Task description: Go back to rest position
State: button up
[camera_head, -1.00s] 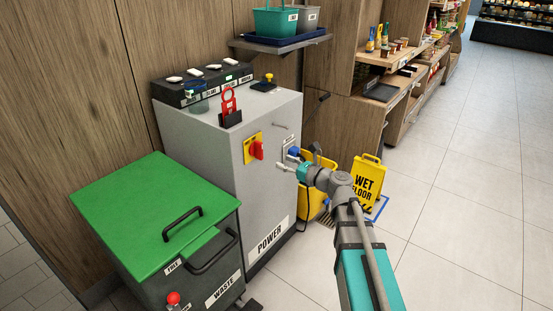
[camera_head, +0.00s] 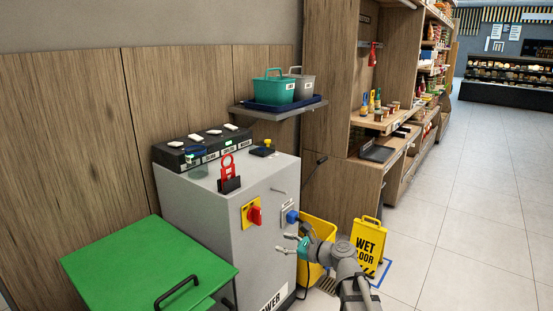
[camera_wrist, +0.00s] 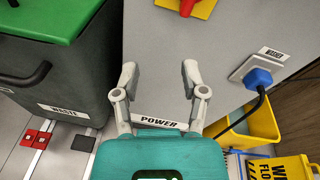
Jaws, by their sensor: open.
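My gripper (camera_head: 282,244) is open and empty in front of the grey power cabinet (camera_head: 213,239), to the lower right of its red rotary switch (camera_head: 254,214). In the wrist view the two fingers of my gripper (camera_wrist: 160,76) stand apart, with the grey cabinet front (camera_wrist: 157,40) and its POWER label (camera_wrist: 158,122) showing between and below them. Nothing is between the fingers. I cannot tell how far the fingertips are from the cabinet front.
A blue plug (camera_head: 292,217) sits on the cabinet's right side. A yellow bucket (camera_head: 315,234) and a wet-floor sign (camera_head: 367,246) stand right of it. A green-lidded waste bin (camera_head: 140,265) stands at left. Open tiled floor (camera_head: 460,240) lies to the right.

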jog(key=s+f+n+g+h, duration=0.3)
jog(key=s+f+n+g, duration=0.15)
jog(key=f+n, duration=0.3)
jog(key=s+d+f+n+g+h, duration=0.5)
jog(key=s+d+f+n+h, duration=0.2)
jog(key=s+d+n+h, duration=0.45)
notch_tip(320, 180, up, 37)
jog(key=d+n+y+p, duration=0.1)
jog(key=d+n+p, duration=0.1)
jog(key=p, duration=3.6)
jog(key=shift+s+d, duration=0.15)
jog(key=shift+s, duration=0.15)
